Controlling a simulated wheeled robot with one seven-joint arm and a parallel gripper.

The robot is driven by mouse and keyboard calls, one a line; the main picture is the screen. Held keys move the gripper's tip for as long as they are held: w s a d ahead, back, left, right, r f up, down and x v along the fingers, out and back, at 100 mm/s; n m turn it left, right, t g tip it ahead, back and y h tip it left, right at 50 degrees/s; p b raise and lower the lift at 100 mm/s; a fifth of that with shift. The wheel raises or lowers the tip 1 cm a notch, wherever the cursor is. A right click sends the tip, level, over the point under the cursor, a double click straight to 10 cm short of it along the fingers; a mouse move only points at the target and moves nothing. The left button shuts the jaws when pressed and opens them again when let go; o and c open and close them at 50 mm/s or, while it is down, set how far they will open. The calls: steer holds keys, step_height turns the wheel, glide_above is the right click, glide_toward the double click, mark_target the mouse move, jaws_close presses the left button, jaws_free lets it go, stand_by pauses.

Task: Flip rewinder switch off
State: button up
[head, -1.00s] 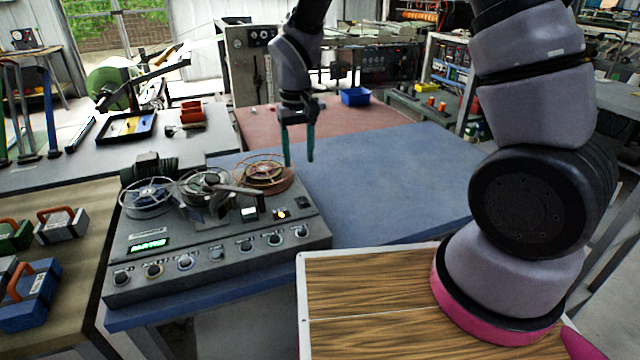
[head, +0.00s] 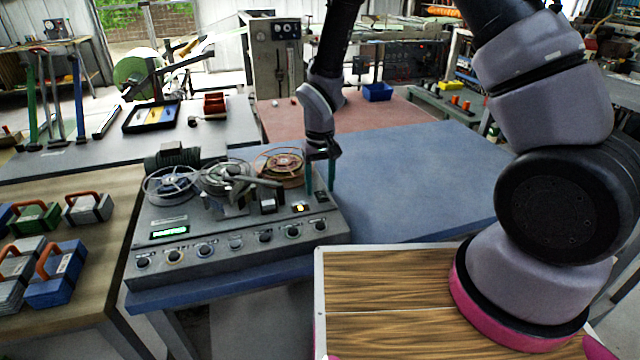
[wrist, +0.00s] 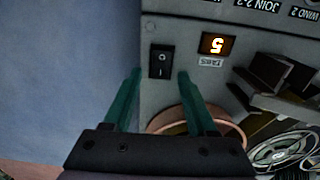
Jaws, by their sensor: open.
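The rewinder (head: 225,235) is a grey console with several reels and a row of knobs, on the blue table. Its black rocker switch (wrist: 161,61) sits near the panel's edge in the wrist view, beside an orange lit display (wrist: 217,44) that sits above a small label. In the head view the switch (head: 321,197) shows small at the console's right end. My gripper (wrist: 158,75) is open, its two green fingers apart on either side of the switch's near end. In the head view the gripper (head: 320,190) points down over that end. Contact with the panel cannot be told.
Reels (head: 280,164) stand close to my gripper on the console. The blue table (head: 420,180) is clear to the right. A blue bin (head: 377,92) stands farther back. Several toolbox-like cases (head: 55,275) sit on the left bench.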

jaws_close()
steer(key=shift+s+t, duration=0.4)
steer(key=shift+t, duration=0.5)
steer(key=shift+d+r+t+y, duration=0.1)
steer(key=shift+t+y, duration=0.3)
steer(key=shift+t, duration=0.1)
jaws_free()
steer(key=shift+r, duration=0.1)
steer(key=v, duration=1)
steer(key=shift+r, duration=0.3)
